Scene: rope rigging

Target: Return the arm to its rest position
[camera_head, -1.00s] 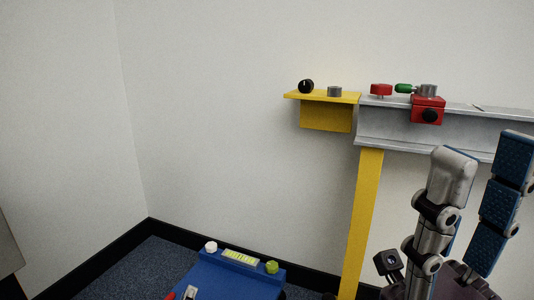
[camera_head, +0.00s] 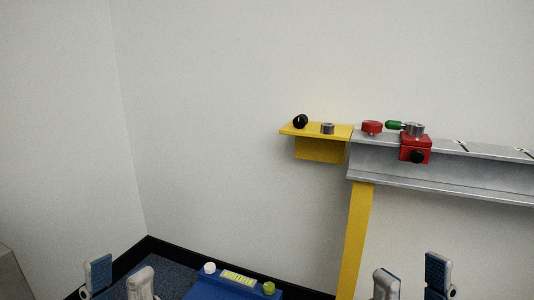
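My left gripper (camera_head: 119,279) shows at the bottom left edge, its two fingertips pointing up and apart, with nothing between them. My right gripper (camera_head: 412,280) shows at the bottom right edge, also with its fingers apart and empty. The arms behind both grippers are below the picture. Both grippers are well below the grey beam (camera_head: 450,178) and touch nothing that I can see.
On the beam are a red knob (camera_head: 372,127), a red block (camera_head: 414,148) and a green-handled part (camera_head: 395,125). A blue case (camera_head: 215,288) is below.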

